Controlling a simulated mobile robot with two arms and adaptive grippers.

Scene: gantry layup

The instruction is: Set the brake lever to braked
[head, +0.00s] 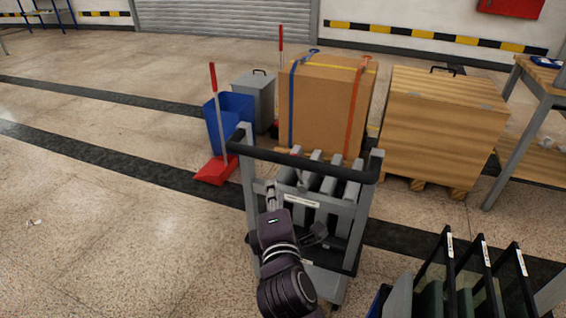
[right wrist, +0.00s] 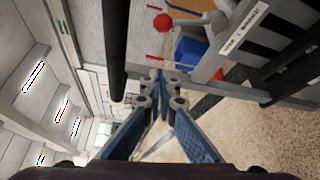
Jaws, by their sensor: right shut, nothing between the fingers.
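The cart (head: 364,200) stands upright in the middle of the head view, with a grey frame and a black push bar (head: 300,160). My right gripper (head: 270,187) is shut and empty at the cart's near left side, below the push bar. In the right wrist view its fingertips (right wrist: 162,88) are together, with the push bar (right wrist: 114,45) beyond them to the left. A red knob (right wrist: 162,21) shows past the fingertips, apart from them; it may be the brake lever's end. The lever's shaft and its setting cannot be made out. My left gripper is not in view.
A blue bin (head: 230,112) and a red dustpan (head: 215,170) stand left behind the cart. A strapped carton (head: 325,100) and a wooden crate (head: 435,125) stand behind it. Dark framed panels (head: 480,265) are at the front right.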

